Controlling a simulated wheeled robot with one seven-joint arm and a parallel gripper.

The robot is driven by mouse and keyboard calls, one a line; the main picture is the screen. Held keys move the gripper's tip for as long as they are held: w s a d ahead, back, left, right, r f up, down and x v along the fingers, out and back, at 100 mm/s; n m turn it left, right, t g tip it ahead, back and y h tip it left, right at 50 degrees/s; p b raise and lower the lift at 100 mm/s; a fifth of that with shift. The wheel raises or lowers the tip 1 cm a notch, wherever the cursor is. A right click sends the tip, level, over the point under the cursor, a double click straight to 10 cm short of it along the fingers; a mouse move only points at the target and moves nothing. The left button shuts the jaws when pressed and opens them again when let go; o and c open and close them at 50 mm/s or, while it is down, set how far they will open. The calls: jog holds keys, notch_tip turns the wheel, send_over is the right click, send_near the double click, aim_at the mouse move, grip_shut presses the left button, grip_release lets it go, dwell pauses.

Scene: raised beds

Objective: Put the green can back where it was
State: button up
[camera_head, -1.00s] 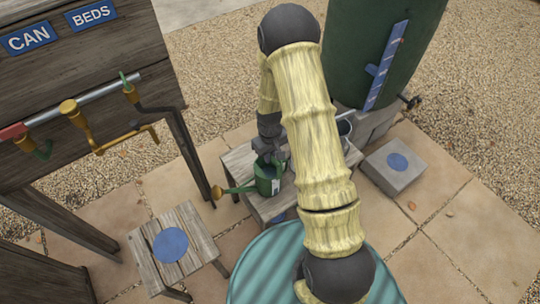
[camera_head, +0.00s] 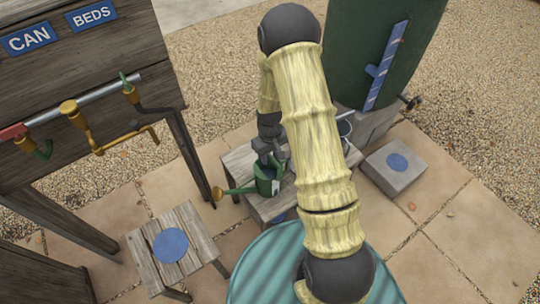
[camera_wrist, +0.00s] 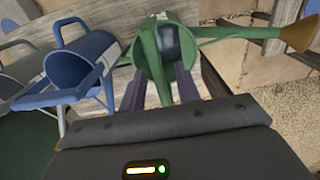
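The green can (camera_head: 266,187), with a yellow rose on its spout, stands on a low wooden bench (camera_head: 240,163). In the wrist view the green can (camera_wrist: 152,50) is just ahead of my fingers, its spout pointing right. My gripper (camera_head: 268,160) is low over the can, at its top and handle. In the wrist view my two fingers (camera_wrist: 160,92) are apart, one on each side of the can's near part. I cannot see them closed on it. My arm hides part of the bench.
A blue can (camera_wrist: 80,65) and a greyer one (camera_wrist: 22,75) stand left of the green can. A wooden stool (camera_head: 195,220) and a grey block (camera_head: 395,180) carry blue discs. A dark green barrel (camera_head: 350,50) and a rack with taps (camera_head: 85,105) stand nearby.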

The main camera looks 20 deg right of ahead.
notch_tip(320, 180, up, 12)
jog(key=p, duration=0.1)
jog(key=shift+f, duration=0.25)
dwell(0.4)
jog(key=s+r+m+t, duration=0.2)
jog(key=s+r+m, duration=0.1)
jog(key=s+r, duration=0.9)
jog(key=shift+s+a+r+m+t, duration=0.2)
jog(key=shift+s+a+m+t, duration=0.1)
jog(key=shift+s, duration=0.9)
jog(key=w+p+v, duration=0.3)
jog(key=p+v, duration=1.1)
jog(key=shift+r+p, duration=0.35)
jog(key=shift+r, duration=0.2)
